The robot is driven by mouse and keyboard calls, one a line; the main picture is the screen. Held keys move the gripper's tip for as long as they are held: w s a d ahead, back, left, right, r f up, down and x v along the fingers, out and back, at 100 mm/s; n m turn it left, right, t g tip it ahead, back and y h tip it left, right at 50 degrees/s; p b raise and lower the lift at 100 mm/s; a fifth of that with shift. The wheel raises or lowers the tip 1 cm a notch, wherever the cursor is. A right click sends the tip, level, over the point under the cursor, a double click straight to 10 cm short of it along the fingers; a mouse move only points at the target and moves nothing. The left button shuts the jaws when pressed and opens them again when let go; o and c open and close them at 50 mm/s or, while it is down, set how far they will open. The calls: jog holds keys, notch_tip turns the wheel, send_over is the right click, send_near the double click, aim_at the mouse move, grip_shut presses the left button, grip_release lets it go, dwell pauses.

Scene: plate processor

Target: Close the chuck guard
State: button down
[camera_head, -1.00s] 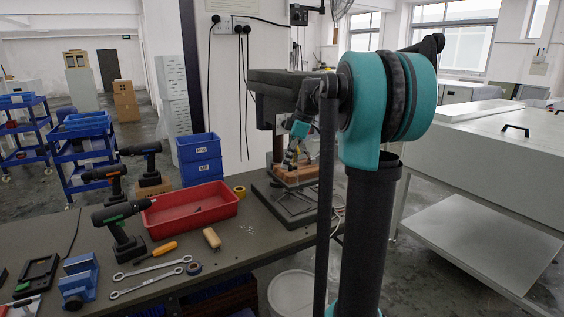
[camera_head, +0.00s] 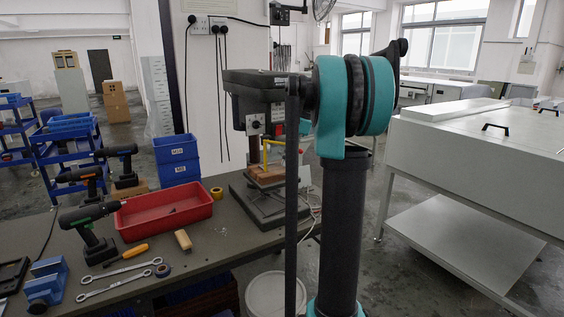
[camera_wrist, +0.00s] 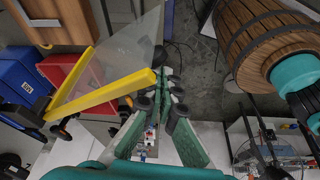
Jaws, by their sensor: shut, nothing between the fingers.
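The drill press (camera_head: 246,108) stands at the bench's far right end. Its chuck guard shows as a yellow edge (camera_head: 267,149) below the dark head, above a wooden block. In the wrist view the guard is a clear panel (camera_wrist: 132,50) with a yellow bar (camera_wrist: 105,95) slanting across the left. My gripper (camera_wrist: 172,82) is shut and empty, its green-padded fingers together just right of the bar's end. I cannot tell whether they touch. The guard's exact angle is unclear.
A red bin (camera_head: 165,212), blue bins (camera_head: 177,160), drills and wrenches lie along the bench left of the press. A large white cabinet (camera_head: 490,165) stands to the right. A wooden barrel-like thing (camera_wrist: 262,42) fills the wrist view's upper right.

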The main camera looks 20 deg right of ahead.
jog(key=w+d+n+g, duration=0.1)
jog(key=w+d+n, duration=0.1)
jog(key=w+d, duration=0.4)
jog(key=shift+w+d+n, duration=0.2)
jog(key=shift+w+n, duration=0.2)
jog(key=shift+w, duration=0.15)
dwell(0.6)
